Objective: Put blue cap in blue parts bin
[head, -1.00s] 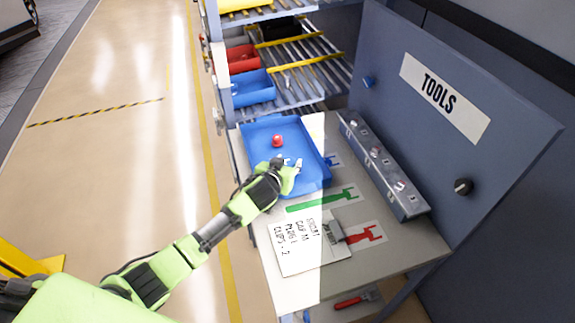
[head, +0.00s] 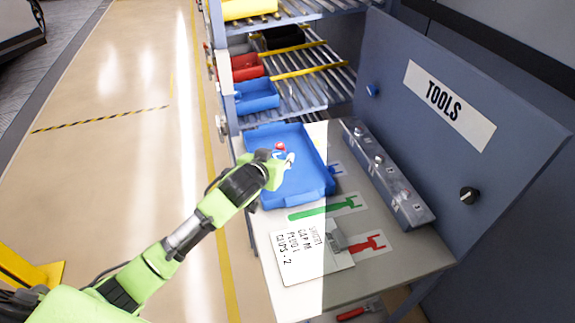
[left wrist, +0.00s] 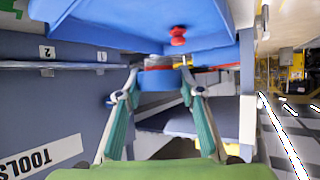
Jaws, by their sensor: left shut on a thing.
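My left gripper (head: 286,158) is over the blue tray (head: 310,160) on the bench. In the left wrist view its fingers (left wrist: 160,80) are shut on a small blue piece (left wrist: 160,83), which I take to be the blue cap. In the head view the fingers and wrist hide this piece. A blue bin (head: 257,97) sits on the rack shelf beyond the tray. A red knobbed part (head: 280,147) lies in the tray and also shows in the left wrist view (left wrist: 178,36). My right gripper is not in view.
A red bin (head: 246,67) is behind the blue bin, and a yellow bin (head: 248,9) is on the shelf above. The TOOLS panel (head: 440,110) and a grey fixture strip (head: 388,172) stand at the right. A note card (head: 305,252) lies on the bench front.

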